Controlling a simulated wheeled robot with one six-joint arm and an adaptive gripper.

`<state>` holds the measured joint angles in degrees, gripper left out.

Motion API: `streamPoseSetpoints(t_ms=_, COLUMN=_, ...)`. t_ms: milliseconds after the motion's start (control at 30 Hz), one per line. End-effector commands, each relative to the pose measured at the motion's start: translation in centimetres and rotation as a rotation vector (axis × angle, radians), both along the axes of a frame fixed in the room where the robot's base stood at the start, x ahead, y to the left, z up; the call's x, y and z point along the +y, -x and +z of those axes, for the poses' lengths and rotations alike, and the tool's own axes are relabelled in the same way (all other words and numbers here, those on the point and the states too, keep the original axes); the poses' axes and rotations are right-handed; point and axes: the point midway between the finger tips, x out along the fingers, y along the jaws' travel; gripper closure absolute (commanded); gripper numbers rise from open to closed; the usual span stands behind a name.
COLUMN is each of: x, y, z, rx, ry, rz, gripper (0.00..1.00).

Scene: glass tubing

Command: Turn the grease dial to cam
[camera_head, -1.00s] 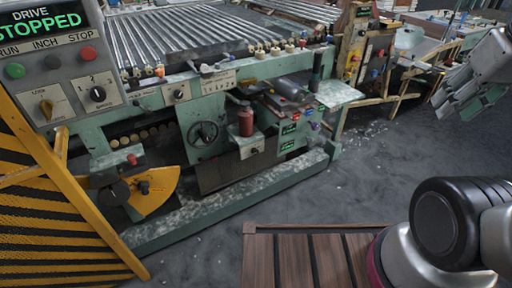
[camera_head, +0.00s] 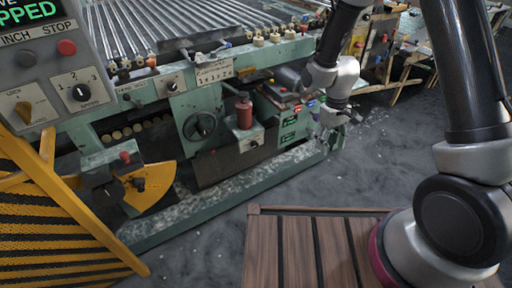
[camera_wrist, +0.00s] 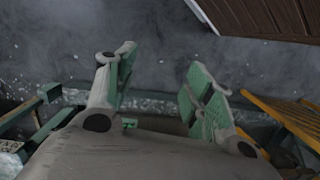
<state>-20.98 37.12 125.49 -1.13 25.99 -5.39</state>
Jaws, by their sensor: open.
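A red bottle (camera_head: 244,115) stands on a small grey box (camera_head: 250,139) with a small dark knob (camera_head: 253,143) on its front, at the machine's lower front. This knob may be the grease dial; its markings are too small to read. My gripper (camera_head: 333,130) hangs to the right of the box, apart from it, in front of the machine's right end. In the wrist view my gripper (camera_wrist: 163,82) is open, with nothing between its fingers; the dial cannot be made out there.
A larger dark handwheel (camera_head: 201,126) sits left of the bottle. A yellow guard (camera_head: 60,220) and a control panel (camera_head: 70,70) with knobs and buttons stand at the left. A wooden slatted platform (camera_head: 300,250) lies in front. Grey floor is clear between.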

Motion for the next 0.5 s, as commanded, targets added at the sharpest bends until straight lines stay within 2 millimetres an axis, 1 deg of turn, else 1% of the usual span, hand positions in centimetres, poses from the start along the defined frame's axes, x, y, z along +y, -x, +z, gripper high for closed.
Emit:
streamPoseSetpoints(t_ms=33, x=1.2, y=-0.7, z=-4.0, rx=-0.005, ry=-0.005, rz=0.042, gripper=0.47)
streamPoseSetpoints(t_ms=67, x=2.0, y=-1.2, z=-6.2, rx=-0.019, ry=-0.013, rz=0.067, gripper=0.47)
streamPoseSetpoints(t_ms=100, x=2.9, y=-1.8, z=-9.1, rx=-0.041, ry=-0.026, rz=0.101, gripper=0.47)
streamPoseSetpoints(t_ms=167, x=4.4, y=-2.7, z=-13.6, rx=-0.081, ry=-0.048, rz=0.155, gripper=0.47)
streamPoseSetpoints(t_ms=200, x=5.3, y=-3.1, z=-16.7, rx=-0.112, ry=-0.065, rz=0.190, gripper=0.47)
streamPoseSetpoints(t_ms=267, x=6.7, y=-3.6, z=-21.2, rx=-0.168, ry=-0.094, rz=0.248, gripper=0.47)
streamPoseSetpoints(t_ms=300, x=7.6, y=-3.8, z=-24.1, rx=-0.211, ry=-0.116, rz=0.288, gripper=0.47)
streamPoseSetpoints(t_ms=367, x=9.0, y=-4.1, z=-28.4, rx=-0.287, ry=-0.152, rz=0.350, gripper=0.47)
streamPoseSetpoints(t_ms=400, x=9.9, y=-4.3, z=-31.1, rx=-0.347, ry=-0.179, rz=0.393, gripper=0.47)
streamPoseSetpoints(t_ms=467, x=11.3, y=-4.7, z=-34.7, rx=-0.458, ry=-0.224, rz=0.462, gripper=0.47)
streamPoseSetpoints(t_ms=500, x=12.4, y=-5.1, z=-36.7, rx=-0.551, ry=-0.258, rz=0.510, gripper=0.47)
